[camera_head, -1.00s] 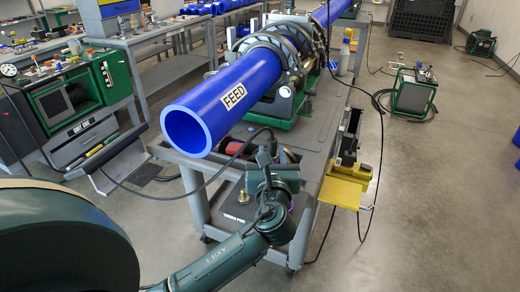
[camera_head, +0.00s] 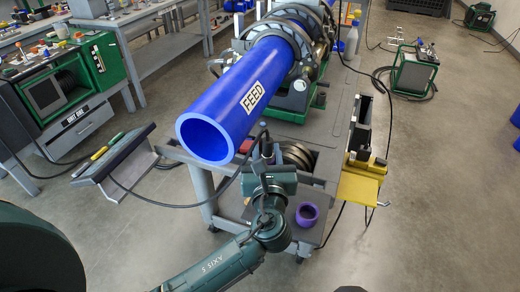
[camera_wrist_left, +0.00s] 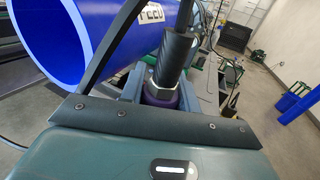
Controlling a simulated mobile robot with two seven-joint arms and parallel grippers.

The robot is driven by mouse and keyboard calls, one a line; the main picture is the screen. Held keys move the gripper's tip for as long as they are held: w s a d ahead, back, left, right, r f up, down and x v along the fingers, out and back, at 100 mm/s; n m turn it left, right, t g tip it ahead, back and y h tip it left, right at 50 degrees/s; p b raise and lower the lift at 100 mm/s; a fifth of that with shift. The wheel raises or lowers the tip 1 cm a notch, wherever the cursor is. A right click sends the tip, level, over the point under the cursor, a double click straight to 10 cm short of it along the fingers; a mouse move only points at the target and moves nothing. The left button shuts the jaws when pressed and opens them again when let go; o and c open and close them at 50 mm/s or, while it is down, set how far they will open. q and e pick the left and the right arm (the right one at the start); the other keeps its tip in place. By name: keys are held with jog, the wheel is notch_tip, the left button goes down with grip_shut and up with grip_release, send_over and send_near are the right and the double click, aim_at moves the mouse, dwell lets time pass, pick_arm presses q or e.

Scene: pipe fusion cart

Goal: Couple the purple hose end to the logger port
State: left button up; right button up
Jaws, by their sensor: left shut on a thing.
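In the head view my left gripper (camera_head: 268,165) is beside the open end of the blue pipe, above the cart's front corner. The left wrist view shows it shut on the hose end (camera_wrist_left: 161,97), a fitting with a purple collar and a metal nut under a thick dark sleeve (camera_wrist_left: 174,52). The black hose (camera_head: 215,178) loops away to the left in the head view. A purple ring-shaped piece (camera_head: 307,214) sits on the cart's lower front, right of my wrist and apart from it. I cannot tell which part is the logger port. My right gripper is not in view.
The blue FEED pipe (camera_head: 235,110) juts over the cart (camera_head: 322,140), close to my left gripper. Round metal rings (camera_head: 297,155) lie on the cart behind the gripper. A yellow bracket (camera_head: 358,187) sticks out at the right. Open floor (camera_head: 440,200) lies beyond it.

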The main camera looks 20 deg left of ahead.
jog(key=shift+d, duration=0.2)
pick_arm(q)
jog(key=shift+r, duration=0.1)
jog(key=shift+f+b, duration=0.3)
jog(key=shift+f, duration=0.45)
notch_tip(320, 180, down, 2)
jog(key=shift+f+b, duration=0.25)
jog(key=shift+b, duration=0.55)
jog(key=shift+f+b, duration=0.5)
jog(key=shift+f, duration=0.4)
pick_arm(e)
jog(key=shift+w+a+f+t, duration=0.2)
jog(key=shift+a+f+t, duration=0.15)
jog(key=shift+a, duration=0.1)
pick_arm(q)
jog(key=shift+r, duration=0.1)
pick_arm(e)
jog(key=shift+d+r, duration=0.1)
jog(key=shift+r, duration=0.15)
pick_arm(q)
jog(key=shift+p, duration=0.3)
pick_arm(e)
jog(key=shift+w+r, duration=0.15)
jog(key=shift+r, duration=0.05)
